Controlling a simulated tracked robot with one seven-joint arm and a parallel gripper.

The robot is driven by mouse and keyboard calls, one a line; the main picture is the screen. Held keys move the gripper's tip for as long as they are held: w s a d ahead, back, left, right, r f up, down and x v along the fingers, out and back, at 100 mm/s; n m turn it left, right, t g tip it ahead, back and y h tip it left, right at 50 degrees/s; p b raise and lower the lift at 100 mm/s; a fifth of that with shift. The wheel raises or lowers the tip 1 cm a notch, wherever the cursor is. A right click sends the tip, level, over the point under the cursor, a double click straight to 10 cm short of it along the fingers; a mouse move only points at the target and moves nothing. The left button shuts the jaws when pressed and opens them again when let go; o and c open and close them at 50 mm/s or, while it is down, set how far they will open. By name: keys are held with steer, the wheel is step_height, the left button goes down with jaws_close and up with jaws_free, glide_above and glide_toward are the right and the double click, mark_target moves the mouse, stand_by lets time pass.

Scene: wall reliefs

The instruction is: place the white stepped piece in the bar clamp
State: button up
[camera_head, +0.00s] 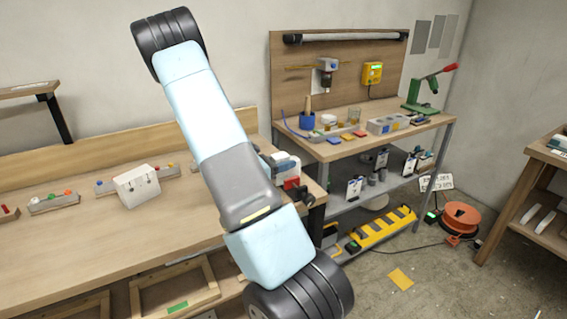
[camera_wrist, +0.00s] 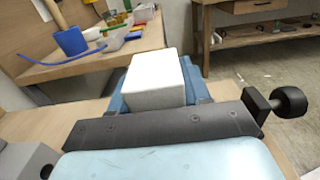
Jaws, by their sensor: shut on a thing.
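The white stepped piece (camera_wrist: 155,76) shows in the wrist view as a pale block with a flat top; its steps cannot be made out. My gripper (camera_wrist: 158,92) is shut on it, with blue fingers at its sides. In the head view my gripper (camera_head: 270,160) is mostly behind my arm, at the right end of the long bench. A black knob on a square block (camera_wrist: 289,103) sticks out to the right in the wrist view and looks like part of the bar clamp. In the head view, red and black parts (camera_head: 292,184) show there. Whether the piece touches the clamp is hidden.
A white box (camera_head: 137,186) and small trays of coloured parts (camera_head: 54,203) stand on the long bench. Behind is a workbench (camera_head: 350,146) with a blue cup (camera_head: 307,121), trays and a green press (camera_head: 423,98). An orange cable reel (camera_head: 461,217) stands on the floor.

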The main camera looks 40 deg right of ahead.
steer(key=shift+f, duration=0.1)
steer(key=o, duration=1.2)
